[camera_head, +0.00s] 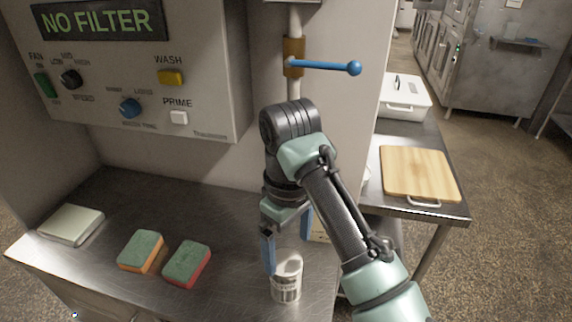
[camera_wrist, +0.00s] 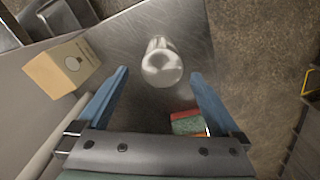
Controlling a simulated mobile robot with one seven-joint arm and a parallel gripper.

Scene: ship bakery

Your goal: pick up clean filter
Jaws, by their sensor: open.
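A short, pale cylinder (camera_head: 286,270) with a dark-marked lower band stands upright on the steel counter, near its front edge. It looks like a filter cartridge or a can; I cannot tell which, or whether it is clean. My gripper (camera_head: 289,245) is open, pointing down just above and behind it. In the wrist view the cylinder (camera_wrist: 162,65) shows end-on between the two blue fingertips of my gripper (camera_wrist: 160,76), with a gap on each side. Neither finger visibly touches it. My arm partly hides the counter behind it.
Two sponges (camera_head: 142,251) (camera_head: 187,263) and a pale flat pad (camera_head: 71,224) lie left on the counter (camera_head: 110,195). A cardboard box (camera_wrist: 62,65) stands near the cylinder. The control panel (camera_head: 130,60) reads NO FILTER. A blue-handled lever (camera_head: 325,66) sticks out above my wrist.

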